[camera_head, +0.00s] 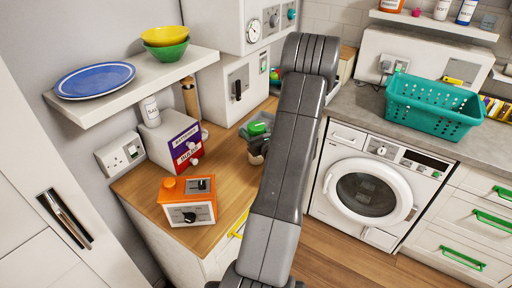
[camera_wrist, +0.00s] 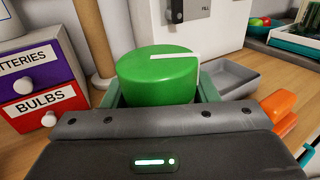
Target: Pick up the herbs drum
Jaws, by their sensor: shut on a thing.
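The herbs drum is a green round drum (camera_wrist: 157,76) with a white strip on its top. It fills the middle of the wrist view, and its top also shows in the head view (camera_head: 257,128). My gripper (camera_wrist: 160,95) is shut on the drum, with a finger at its left and right sides. In the head view my gripper (camera_head: 258,144) is over the wooden counter, partly hidden by my arm. The drum's lower part is hidden, and I cannot tell whether it touches the counter.
A drawer box (camera_head: 187,147) labelled batteries and bulbs stands to the left. An orange-topped timer-like box (camera_head: 188,201) sits near the counter's front. A grey tray (camera_wrist: 230,77) lies right behind the drum. A teal basket (camera_head: 434,103) stands above the washing machine (camera_head: 367,192).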

